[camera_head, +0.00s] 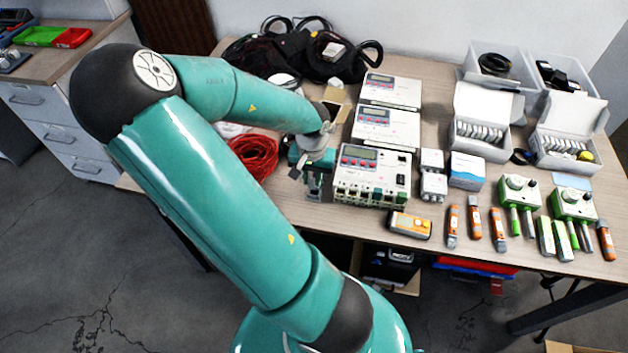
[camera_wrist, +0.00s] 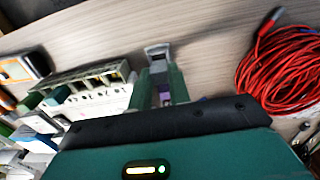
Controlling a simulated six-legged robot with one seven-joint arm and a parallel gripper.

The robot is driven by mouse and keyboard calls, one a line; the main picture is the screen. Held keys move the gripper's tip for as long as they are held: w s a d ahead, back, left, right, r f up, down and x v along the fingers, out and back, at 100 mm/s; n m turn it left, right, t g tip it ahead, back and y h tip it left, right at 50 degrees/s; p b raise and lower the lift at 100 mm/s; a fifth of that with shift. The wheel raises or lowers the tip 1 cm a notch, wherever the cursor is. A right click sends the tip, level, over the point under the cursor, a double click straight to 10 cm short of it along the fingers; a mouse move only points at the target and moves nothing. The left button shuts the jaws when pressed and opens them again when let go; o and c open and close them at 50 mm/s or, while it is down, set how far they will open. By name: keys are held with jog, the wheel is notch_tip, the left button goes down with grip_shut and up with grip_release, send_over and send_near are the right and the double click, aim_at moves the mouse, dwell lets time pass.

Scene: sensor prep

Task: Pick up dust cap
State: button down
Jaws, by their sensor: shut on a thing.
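My gripper (camera_head: 314,186) is low over the table, just left of the nearest white meter box (camera_head: 372,178). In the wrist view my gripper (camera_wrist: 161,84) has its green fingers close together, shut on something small. A small purple thing (camera_wrist: 164,95) shows between the fingers, and a grey piece (camera_wrist: 157,53) shows at their tips. I cannot tell for sure which of these is the dust cap. Most of the held thing is hidden by the fingers, and it is too small to make out in the head view.
A coil of red cable (camera_head: 255,156) lies left of my gripper. An orange meter (camera_head: 410,225) and several orange-handled tools lie toward the front edge. White boxes (camera_head: 482,122) and a dark bag (camera_head: 300,52) stand farther back. A narrow bare strip of table (camera_wrist: 205,50) lies around the fingertips.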

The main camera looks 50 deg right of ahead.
jog(key=a+r, duration=0.9)
jog(key=a, duration=0.4)
jog(key=shift+s, duration=0.25)
dwell(0.7)
jog(key=shift+w, duration=0.15)
